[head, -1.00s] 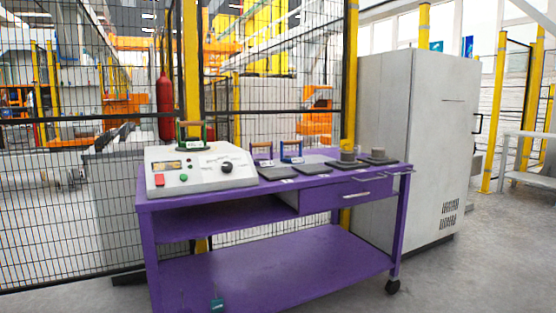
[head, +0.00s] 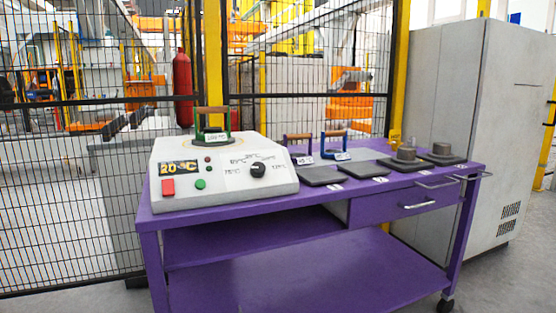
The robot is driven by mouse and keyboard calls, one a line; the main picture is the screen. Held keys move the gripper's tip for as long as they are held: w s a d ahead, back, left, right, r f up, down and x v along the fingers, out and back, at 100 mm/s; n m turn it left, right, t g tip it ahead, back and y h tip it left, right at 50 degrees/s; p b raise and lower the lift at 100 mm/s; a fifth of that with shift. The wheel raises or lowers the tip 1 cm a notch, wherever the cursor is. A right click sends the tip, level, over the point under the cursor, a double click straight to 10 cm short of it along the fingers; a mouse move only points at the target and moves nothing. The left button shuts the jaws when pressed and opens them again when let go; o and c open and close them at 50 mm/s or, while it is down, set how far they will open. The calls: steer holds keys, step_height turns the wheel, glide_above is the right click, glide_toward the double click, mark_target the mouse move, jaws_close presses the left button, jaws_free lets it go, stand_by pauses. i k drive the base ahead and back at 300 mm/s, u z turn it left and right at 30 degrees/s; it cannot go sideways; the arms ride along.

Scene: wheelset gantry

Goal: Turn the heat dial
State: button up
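The heat dial is a round black knob (head: 258,170) on the sloped front of a white control box (head: 225,196). Temperature markings are printed around it; its pointer is too small to read surely. A display (head: 179,168) on the box reads about 20 °C. Below the display are a red button (head: 168,187) and a green button (head: 200,184). A green-framed tool with a brown handle (head: 212,118) stands on top of the box. My gripper is not in view.
The box stands on the left of a purple cart (head: 300,262). Behind are a mesh fence (head: 60,200) and a grey cabinet (head: 490,110). Floor shows at the lower left.

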mark_target(258, 169)
steer(key=u, duration=0.3)
steer(key=i, duration=0.95)
steer(key=u, duration=0.6)
